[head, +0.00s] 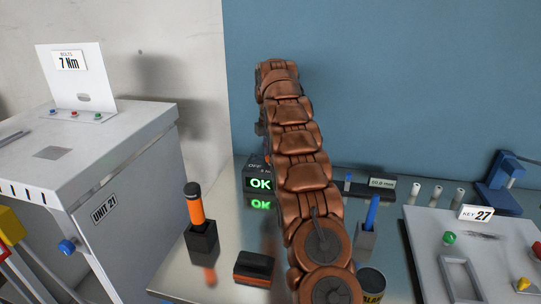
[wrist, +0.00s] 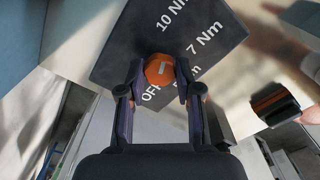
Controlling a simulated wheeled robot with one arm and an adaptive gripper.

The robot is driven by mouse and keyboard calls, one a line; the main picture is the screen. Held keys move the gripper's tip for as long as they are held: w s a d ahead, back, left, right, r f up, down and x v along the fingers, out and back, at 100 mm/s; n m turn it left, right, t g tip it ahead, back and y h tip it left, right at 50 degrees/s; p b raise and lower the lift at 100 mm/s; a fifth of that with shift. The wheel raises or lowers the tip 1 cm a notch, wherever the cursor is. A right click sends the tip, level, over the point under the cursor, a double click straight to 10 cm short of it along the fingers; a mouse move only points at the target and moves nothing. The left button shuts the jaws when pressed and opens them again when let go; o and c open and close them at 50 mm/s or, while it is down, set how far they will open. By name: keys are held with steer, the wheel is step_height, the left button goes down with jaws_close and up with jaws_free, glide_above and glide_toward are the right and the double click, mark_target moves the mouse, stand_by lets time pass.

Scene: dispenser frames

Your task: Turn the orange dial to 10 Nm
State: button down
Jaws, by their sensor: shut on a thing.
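The orange dial (wrist: 160,69) sits on a dark box face (wrist: 130,50) in the wrist view. Printed around it are OFF, a partly covered mark ending in "m", 7 Nm and 10 Nm. My gripper (wrist: 160,80) is shut on the dial, one finger on each side of it. A pale line shows on the dial, but I cannot tell surely which mark it points to. In the head view the dark box (head: 254,168) shows OFF and a lit green OK display (head: 260,184). My arm hides most of the box, the dial and the gripper there.
An orange-handled tool (head: 195,208) stands in a black holder left of my arm. A black and orange block (head: 254,267) lies in front. A blue tool (head: 372,212) and a can (head: 371,282) stand close on the right. A sign on Unit 21 (head: 69,61) reads 7 Nm.

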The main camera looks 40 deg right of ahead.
steer(key=shift+n, duration=0.7)
steer(key=c, duration=0.8)
jaws_free()
steer(key=shift+r, duration=0.1)
